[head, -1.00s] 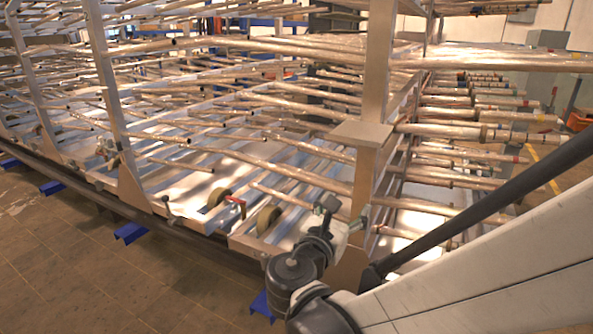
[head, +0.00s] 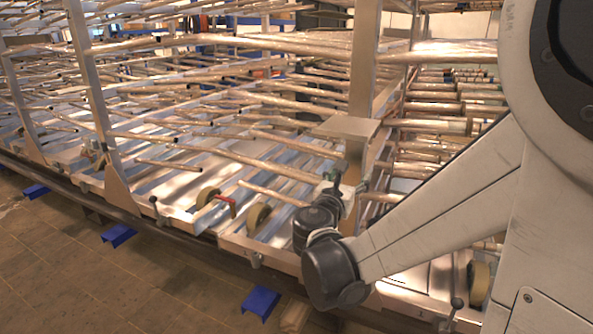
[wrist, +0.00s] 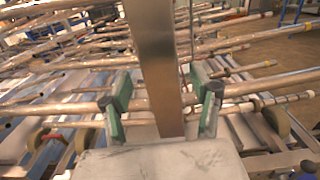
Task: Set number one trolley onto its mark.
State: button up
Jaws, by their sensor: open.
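A large wheeled metal frame, apparently the trolley, carries layers of shiny tubes. Its near upright post (head: 363,75) has a flat plate (head: 345,127) jutting out. My gripper (head: 332,186) is at this post, just below the plate in the head view. In the wrist view my open gripper (wrist: 160,104) has one green-padded finger on each side of the post (wrist: 155,60), with gaps showing on both sides. A flat grey surface (wrist: 160,160) fills the lower middle there. I cannot make out a number or the mark.
Yellowish wheels (head: 257,218) sit low in the frame. Blue supports (head: 261,302) stand along a dark rail (head: 130,215) on the tiled floor. Long tubes (head: 215,45) crowd the space around the post. Open floor (head: 60,270) lies at the lower left.

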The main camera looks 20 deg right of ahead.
jog(key=shift+w+d, duration=0.45)
